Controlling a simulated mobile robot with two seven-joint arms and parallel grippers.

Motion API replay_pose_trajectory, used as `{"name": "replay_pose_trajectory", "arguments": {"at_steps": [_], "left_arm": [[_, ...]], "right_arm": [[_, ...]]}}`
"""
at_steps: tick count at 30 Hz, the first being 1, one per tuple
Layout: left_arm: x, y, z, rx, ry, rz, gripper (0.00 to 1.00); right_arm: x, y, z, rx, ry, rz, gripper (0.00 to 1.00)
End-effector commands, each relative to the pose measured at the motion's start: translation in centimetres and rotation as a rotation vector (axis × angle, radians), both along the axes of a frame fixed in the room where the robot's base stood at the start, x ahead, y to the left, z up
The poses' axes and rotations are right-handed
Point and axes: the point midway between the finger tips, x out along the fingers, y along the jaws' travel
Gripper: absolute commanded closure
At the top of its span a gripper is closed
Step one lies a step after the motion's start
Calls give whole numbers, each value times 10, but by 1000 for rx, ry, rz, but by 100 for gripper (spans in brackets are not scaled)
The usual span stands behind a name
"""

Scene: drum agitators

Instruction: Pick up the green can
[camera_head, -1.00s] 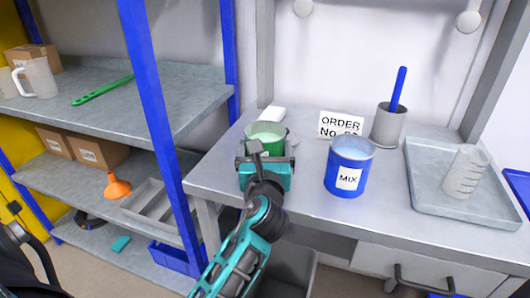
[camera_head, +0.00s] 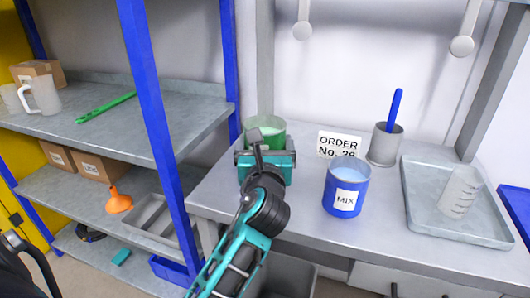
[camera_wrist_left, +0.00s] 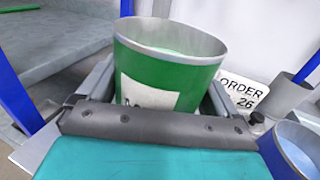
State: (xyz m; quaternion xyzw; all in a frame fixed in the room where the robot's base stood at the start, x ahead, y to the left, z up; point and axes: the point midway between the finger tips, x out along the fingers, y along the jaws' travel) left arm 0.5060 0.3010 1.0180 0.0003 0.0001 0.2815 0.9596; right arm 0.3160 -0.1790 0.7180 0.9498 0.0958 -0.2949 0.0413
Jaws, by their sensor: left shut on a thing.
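The green can (camera_head: 277,133) is open-topped, with pale green content inside and a white label. In the head view it is at the left part of the grey workbench, partly hidden behind my left gripper (camera_head: 265,158). The left wrist view shows the can (camera_wrist_left: 190,85) upright between the two fingers of my left gripper (camera_wrist_left: 160,98), which is shut on it. The can appears raised above the bench top; its lower part is hidden. My right gripper is not in view.
A blue MIX can (camera_head: 345,190) stands right of the gripper. Behind it are an ORDER sign (camera_head: 339,144) and a grey cup (camera_head: 385,146) with a blue-handled tool. A grey tray (camera_head: 415,205) holds a beaker (camera_head: 460,190). A blue shelf post (camera_head: 150,100) rises left of my arm.

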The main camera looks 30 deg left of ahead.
Motion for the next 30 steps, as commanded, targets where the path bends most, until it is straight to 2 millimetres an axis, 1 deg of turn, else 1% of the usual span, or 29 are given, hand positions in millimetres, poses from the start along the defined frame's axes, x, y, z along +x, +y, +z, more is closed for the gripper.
{"name": "replay_pose_trajectory", "arguments": {"at_steps": [1,15,21,30], "left_arm": [[0,0,12,2,-7,0,56],[0,0,72,1,-8,0,56],[0,0,93,1,-8,0,56],[0,0,117,2,-6,0,56]], "right_arm": [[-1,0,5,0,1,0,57],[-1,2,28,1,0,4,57],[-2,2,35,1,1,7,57],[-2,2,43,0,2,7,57]]}}
